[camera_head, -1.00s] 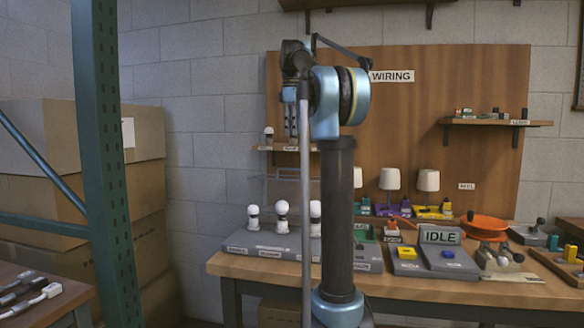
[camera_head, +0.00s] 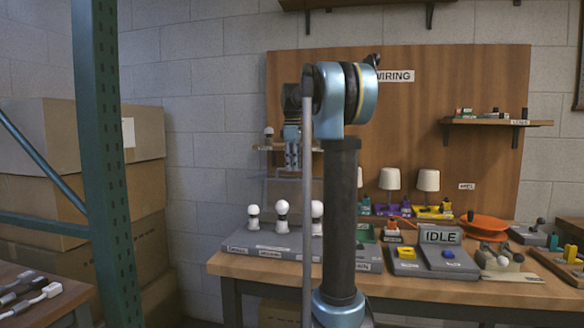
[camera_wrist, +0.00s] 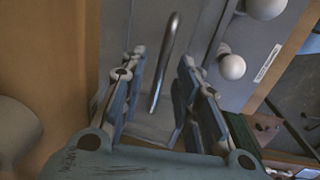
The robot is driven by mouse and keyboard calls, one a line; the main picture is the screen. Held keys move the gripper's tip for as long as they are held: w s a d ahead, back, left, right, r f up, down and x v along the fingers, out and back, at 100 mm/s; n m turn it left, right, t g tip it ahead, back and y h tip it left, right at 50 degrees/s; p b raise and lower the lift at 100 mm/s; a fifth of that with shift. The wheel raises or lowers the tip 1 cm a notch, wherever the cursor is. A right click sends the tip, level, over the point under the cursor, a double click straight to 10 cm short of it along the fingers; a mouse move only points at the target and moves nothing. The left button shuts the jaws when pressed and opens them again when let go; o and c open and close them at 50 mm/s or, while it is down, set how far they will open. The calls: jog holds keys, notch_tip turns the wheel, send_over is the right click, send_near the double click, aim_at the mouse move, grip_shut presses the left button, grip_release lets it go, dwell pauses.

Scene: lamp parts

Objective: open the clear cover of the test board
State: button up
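The grey test board (camera_head: 262,252) lies on the left part of the bench with white bulbs (camera_head: 282,208) standing on it. The clear cover (camera_head: 268,190) shows only as a faint outline behind the bulbs; how far it is open I cannot tell. My gripper (camera_head: 292,160) is above and behind the bulbs, pointing down, partly hidden by my arm. In the wrist view my gripper (camera_wrist: 162,75) has its fingers apart. A bent metal handle (camera_wrist: 164,62) shows in the gap between them; I see no contact. The board's grey surface (camera_wrist: 246,85) shows to the right.
An IDLE display (camera_head: 440,236) and switch boxes stand right of the board. Lamps (camera_head: 428,181) and an orange spool (camera_head: 484,226) are farther right. A small shelf (camera_head: 268,148) is on the wooden panel close to my gripper. A green post (camera_head: 100,150) stands at left.

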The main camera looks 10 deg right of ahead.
jog(key=shift+f, duration=0.15)
grip_shut()
jog(key=shift+a, duration=0.1)
jog(key=shift+s+a+r+t, duration=0.2)
jog(key=shift+s+a+t, duration=0.1)
jog(key=shift+s, duration=0.4)
jog(key=shift+s+a+r+t, duration=0.2)
jog(key=shift+s+a+t, duration=0.1)
jog(key=shift+s, duration=0.4)
jog(key=shift+s+a+r+t+h, duration=0.1)
jog(key=shift+s+a+t+h, duration=0.2)
jog(key=shift+s, duration=0.4)
jog(key=shift+s+a+r+t+h, duration=0.15)
jog(key=shift+s+a+t, duration=0.15)
jog(key=shift+s, duration=0.4)
jog(key=shift+s+a+f+t+h, duration=0.1)
jog(key=shift+s+a+t+h, duration=0.25)
jog(key=shift+s, duration=0.35)
jog(key=shift+d, duration=0.15)
